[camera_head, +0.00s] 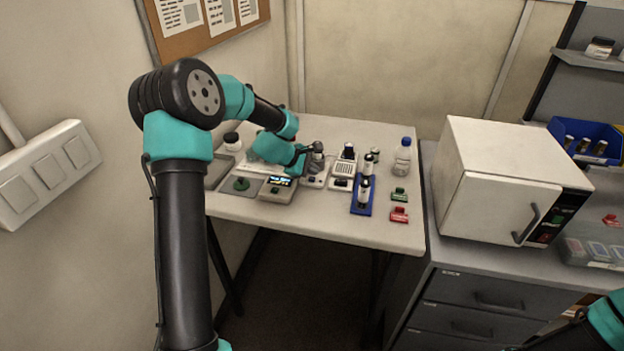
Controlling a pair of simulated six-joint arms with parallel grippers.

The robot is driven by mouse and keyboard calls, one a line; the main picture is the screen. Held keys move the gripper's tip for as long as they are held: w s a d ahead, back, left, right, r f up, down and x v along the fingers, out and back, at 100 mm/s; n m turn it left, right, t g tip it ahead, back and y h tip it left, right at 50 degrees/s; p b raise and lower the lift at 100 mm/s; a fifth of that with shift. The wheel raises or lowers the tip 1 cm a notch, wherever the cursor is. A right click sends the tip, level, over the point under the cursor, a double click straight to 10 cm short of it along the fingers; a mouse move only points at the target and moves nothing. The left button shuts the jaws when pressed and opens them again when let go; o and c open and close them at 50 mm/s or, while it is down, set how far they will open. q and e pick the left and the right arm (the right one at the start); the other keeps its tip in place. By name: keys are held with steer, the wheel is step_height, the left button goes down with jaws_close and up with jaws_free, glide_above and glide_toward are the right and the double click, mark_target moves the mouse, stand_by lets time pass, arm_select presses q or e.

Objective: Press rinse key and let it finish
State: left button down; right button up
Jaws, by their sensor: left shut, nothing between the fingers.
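My left arm comes in from the left and reaches over the white table. My left gripper (304,153) is shut and empty, low over the back of the table among small devices. A grey device with a lit display (278,188) stands just in front of it and to the left. A small white device with a dark round part on top (316,174) is right by the fingertips; I cannot tell whether they touch it. No key can be read as the rinse key at this size. Only part of my right arm shows at the lower right; its gripper is out of view.
A tray with a green disc (241,184) is at the table's left. A blue rack (361,206) holds dark vials. Green (400,195) and red (399,215) clips and a clear bottle (403,157) are to its right. A white oven (500,190) stands on the grey cabinet.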

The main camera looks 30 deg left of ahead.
mark_target(312, 180)
arm_select(q)
steer(key=shift+f, duration=0.15)
stand_by(0.7)
steer(key=shift+f, duration=0.3)
steer(key=shift+f, duration=0.4)
stand_by(0.7)
steer(key=shift+r, duration=0.85)
steer(key=shift+r, duration=2.5)
